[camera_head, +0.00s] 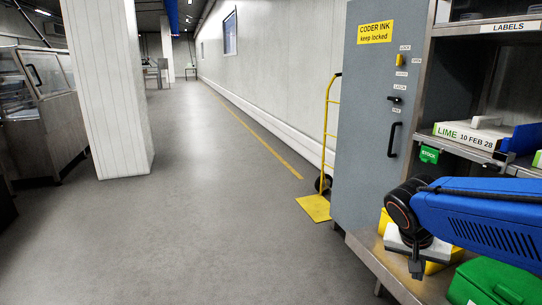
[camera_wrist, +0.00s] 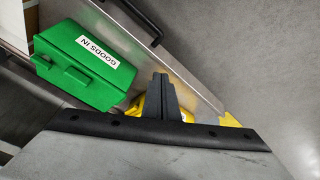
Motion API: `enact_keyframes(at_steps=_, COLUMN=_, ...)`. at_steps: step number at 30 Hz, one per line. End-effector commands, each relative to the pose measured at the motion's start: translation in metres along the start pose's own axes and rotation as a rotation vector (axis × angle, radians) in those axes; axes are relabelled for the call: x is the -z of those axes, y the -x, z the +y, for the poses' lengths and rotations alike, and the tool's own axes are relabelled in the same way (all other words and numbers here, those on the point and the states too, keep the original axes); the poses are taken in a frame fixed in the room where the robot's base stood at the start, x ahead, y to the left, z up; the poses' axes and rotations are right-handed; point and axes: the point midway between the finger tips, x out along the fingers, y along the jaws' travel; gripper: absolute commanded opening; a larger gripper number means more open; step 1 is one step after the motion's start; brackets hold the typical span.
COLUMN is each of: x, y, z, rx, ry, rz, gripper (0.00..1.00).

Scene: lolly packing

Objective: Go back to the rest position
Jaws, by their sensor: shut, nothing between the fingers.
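My gripper (camera_head: 416,268) hangs from the blue arm at the lower right of the head view, pointing down in front of the steel shelf unit. In the wrist view my gripper (camera_wrist: 162,80) is shut, its two dark fingers together with nothing between them. Behind the fingers, a yellow thing (camera_wrist: 147,106) is partly hidden. Yellow also shows around my gripper in the head view, on the lower shelf (camera_head: 392,274).
A green bin (camera_wrist: 85,65) labelled GOODS IN sits beside the fingers, on the lower shelf. A grey cabinet (camera_head: 365,120) marked CODER INK stands left of the shelves, with a yellow hand truck (camera_head: 326,135) beside it. A LIME box (camera_head: 465,135) lies higher up. The floor left is clear.

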Motion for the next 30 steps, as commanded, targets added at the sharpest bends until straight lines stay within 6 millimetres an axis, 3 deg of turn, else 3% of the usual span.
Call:
enact_keyframes(at_steps=6, x=-0.047, y=0.021, z=0.015, rx=0.14, ry=0.183, rz=-0.025, gripper=0.0)
enact_keyframes(at_steps=15, x=-0.102, y=0.045, z=0.021, rx=0.334, ry=0.436, rz=0.017, gripper=0.0)
enact_keyframes(at_steps=21, x=-0.121, y=0.053, z=0.02, rx=0.4, ry=0.528, rz=0.052, gripper=0.0)
enact_keyframes(at_steps=30, x=-0.123, y=0.054, z=0.02, rx=0.411, ry=0.547, rz=0.059, gripper=0.0)
